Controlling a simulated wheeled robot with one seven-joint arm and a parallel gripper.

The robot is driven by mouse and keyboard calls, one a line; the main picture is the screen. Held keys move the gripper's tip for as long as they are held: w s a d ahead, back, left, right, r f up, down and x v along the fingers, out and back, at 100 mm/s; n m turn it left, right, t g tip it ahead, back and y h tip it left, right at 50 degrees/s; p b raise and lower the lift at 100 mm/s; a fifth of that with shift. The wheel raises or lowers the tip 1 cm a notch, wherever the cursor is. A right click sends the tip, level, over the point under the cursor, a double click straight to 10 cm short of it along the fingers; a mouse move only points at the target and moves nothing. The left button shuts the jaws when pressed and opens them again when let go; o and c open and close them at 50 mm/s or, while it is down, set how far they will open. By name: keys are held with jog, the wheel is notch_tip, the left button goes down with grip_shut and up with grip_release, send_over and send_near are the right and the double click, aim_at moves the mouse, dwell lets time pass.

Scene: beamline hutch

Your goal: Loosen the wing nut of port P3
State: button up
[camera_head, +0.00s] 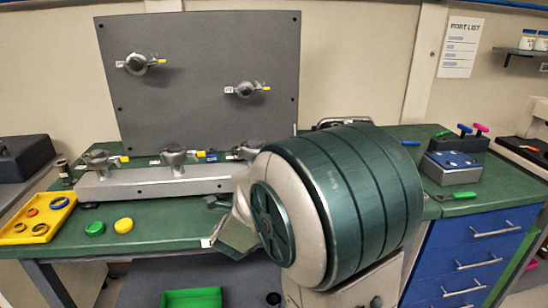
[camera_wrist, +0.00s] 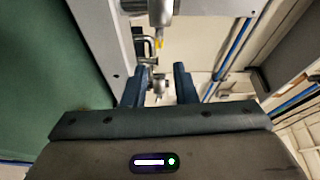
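Three metal clamped ports stand on a pale rail on the bench in the head view: a left one (camera_head: 101,160), a middle one (camera_head: 177,158) and a right one (camera_head: 249,149) partly covered by my arm. Two more, an upper left one (camera_head: 137,63) and a right one (camera_head: 246,89), sit on the grey upright panel. The port labels are too small to read, so I cannot tell which is P3. My gripper (camera_wrist: 158,88) is open in the wrist view. A small metal fitting (camera_wrist: 159,80) shows between its fingers; contact is unclear. A yellow-tipped metal part (camera_wrist: 159,42) lies beyond.
A yellow tray (camera_head: 50,228) with rings and two round caps, green (camera_head: 94,228) and yellow (camera_head: 123,225), lie at the bench's left. A blue-topped box (camera_head: 451,168) and a green-handled tool (camera_head: 455,196) lie right. The grey panel (camera_head: 200,45) stands behind the rail.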

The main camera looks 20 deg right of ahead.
jog(key=x, duration=1)
jog(key=shift+w+p, duration=0.3)
jog(key=shift+p, duration=0.15)
jog(key=shift+d, duration=0.1)
grip_shut()
